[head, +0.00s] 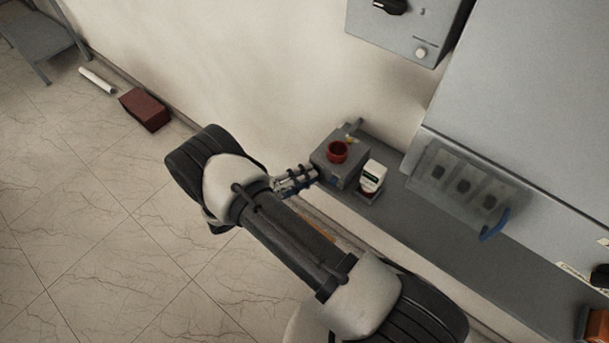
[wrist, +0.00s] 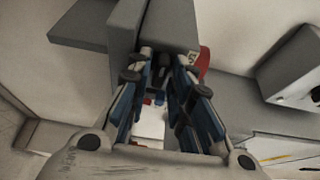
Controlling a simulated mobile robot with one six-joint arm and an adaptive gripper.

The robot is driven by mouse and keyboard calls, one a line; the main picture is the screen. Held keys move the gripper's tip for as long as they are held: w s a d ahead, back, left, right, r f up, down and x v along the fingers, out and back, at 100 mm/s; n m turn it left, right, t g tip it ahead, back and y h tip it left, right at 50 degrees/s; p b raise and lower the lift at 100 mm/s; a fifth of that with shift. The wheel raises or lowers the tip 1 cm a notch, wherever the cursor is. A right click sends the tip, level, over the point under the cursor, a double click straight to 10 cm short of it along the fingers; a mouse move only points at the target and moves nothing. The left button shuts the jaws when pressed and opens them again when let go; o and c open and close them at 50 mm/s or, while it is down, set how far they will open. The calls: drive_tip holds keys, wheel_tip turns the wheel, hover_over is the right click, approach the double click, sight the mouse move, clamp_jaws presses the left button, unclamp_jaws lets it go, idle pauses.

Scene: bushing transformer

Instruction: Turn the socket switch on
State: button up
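A grey socket box (head: 334,166) with a red round socket (head: 337,151) on it stands at the wall end of the grey ledge in the head view. My gripper (head: 306,177) is close against the left side of this box. In the wrist view the box (wrist: 170,30) fills the space ahead, and the red socket (wrist: 204,62) shows to the right. My gripper (wrist: 166,60) appears open, its two fingers on either side of a small dark part in front of the box. I cannot tell whether that part is the switch or whether the fingers touch it.
A small white box (head: 372,178) stands beside the socket box. A panel with dark windows (head: 464,186) and a blue handle (head: 494,226) is further right. A grey cabinet (head: 408,25) hangs above.

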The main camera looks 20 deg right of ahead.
drive_tip(key=shift+c, duration=0.2)
clamp_jaws()
drive_tip(key=shift+r+m, duration=0.1)
drive_tip(key=shift+m, duration=0.3)
drive_tip(key=m+t+y, duration=0.1)
drive_tip(key=m+y, duration=0.1)
drive_tip(key=m, duration=0.2)
drive_tip(key=m+t+y, duration=0.1)
drive_tip(key=m+y, duration=0.1)
drive_tip(key=m, duration=0.2)
drive_tip(key=m+t+y+p, duration=0.1)
drive_tip(key=m+y, duration=0.1)
drive_tip(key=m, duration=0.2)
drive_tip(key=shift+s+d+r+m, duration=0.25)
drive_tip(key=shift+s+r+m, duration=0.05)
drive_tip(key=shift+r, duration=0.05)
drive_tip(key=shift+t, duration=0.3)
idle(0.3)
drive_tip(key=shift+o, duration=0.2)
unclamp_jaws()
